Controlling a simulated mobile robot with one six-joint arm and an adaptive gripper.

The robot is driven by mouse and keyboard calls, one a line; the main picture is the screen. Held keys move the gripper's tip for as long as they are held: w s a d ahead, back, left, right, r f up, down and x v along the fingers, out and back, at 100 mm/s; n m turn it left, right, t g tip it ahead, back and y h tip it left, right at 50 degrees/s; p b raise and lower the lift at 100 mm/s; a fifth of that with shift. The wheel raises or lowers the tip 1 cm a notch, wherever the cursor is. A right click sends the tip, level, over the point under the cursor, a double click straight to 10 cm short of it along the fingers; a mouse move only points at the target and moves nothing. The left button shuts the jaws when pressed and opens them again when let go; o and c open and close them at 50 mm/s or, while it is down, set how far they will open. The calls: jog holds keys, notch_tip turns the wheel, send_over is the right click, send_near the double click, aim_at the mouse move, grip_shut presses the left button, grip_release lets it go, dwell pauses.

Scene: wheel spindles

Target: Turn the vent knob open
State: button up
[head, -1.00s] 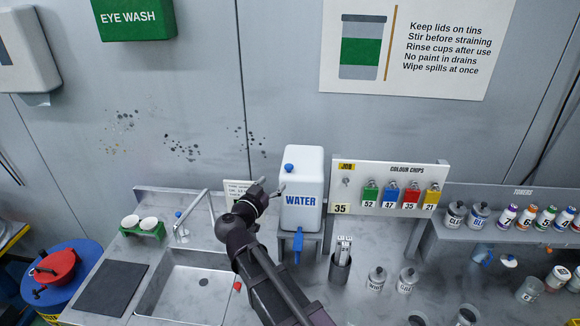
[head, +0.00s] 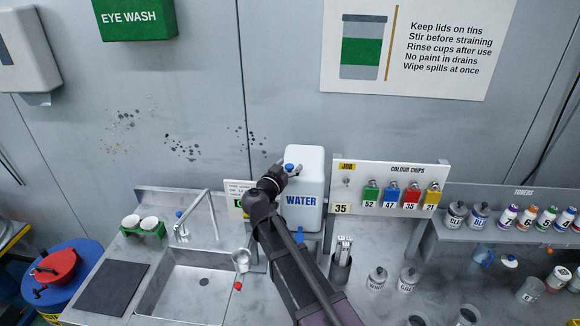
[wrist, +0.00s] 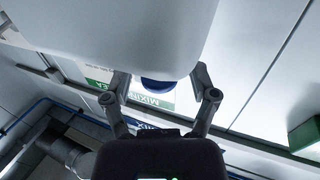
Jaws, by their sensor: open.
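The vent knob is the small blue knob (head: 289,167) on top of the white water container (head: 304,208), marked WATER. My gripper (head: 287,169) is at the top of the container, with its fingers at the knob. In the wrist view the container (wrist: 140,35) hangs in from the upper edge and the blue knob (wrist: 160,85) shows between the two spread fingers (wrist: 162,82). A gap shows on each side of the knob, so I cannot see either finger touching it. My arm hides part of the container's stand.
The board of colour chips (head: 410,170) stands close on the container's right. A sink (head: 185,290) with a tall tap (head: 213,210) lies to the left. Several bottles stand on the right shelf (head: 500,238).

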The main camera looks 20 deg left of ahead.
grip_shut()
jog(key=shift+n+y, duration=0.5)
jog(key=shift+y, duration=0.3)
jog(key=n+y, duration=0.3)
jog(key=y, duration=0.2)
jog(key=shift+d+n, duration=0.1)
jog(key=shift+n, duration=0.2)
jog(key=shift+w+n+g+y, duration=0.1)
jog(key=shift+n+g+y, duration=1.2)
jog(key=shift+y, duration=0.8)
jog(key=shift+n+g+y, duration=1)
jog(key=shift+n+y, duration=0.6)
jog(key=shift+y, duration=0.5)
